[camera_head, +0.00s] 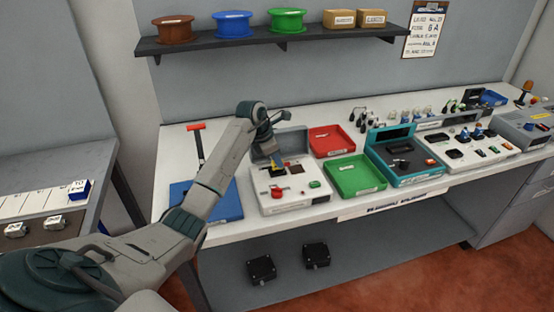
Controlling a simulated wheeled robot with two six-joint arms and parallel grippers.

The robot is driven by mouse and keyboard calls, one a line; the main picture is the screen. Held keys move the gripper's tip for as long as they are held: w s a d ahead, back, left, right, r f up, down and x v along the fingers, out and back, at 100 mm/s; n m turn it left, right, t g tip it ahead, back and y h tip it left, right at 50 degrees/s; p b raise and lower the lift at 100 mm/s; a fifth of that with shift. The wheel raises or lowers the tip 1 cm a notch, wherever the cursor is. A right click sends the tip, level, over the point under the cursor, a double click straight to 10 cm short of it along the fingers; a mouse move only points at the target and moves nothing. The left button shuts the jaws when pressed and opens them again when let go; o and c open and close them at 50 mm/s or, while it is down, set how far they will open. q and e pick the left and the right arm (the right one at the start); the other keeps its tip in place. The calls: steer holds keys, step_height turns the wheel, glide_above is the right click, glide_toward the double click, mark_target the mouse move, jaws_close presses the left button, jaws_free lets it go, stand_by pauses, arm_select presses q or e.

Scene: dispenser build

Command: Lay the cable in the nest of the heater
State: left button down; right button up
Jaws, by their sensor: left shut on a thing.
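I cannot tell whether the held thing touches the unit. My right gripper is not in view.
Right of the unit are a red tray (331,152), a green tray (356,188) and a teal station (418,180). A shelf (245,42) with spools hangs above.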

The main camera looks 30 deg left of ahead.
arm_select(q)
steer(key=shift+f+b, duration=0.95)
steer(key=shift+b, duration=0.05)
stand_by(1.8)
steer(key=c, duration=0.9)
jaws_free()
steer(key=shift+r, duration=0.1)
steer(key=shift+r+p, duration=1.85)
steer(key=shift+r, duration=1.55)
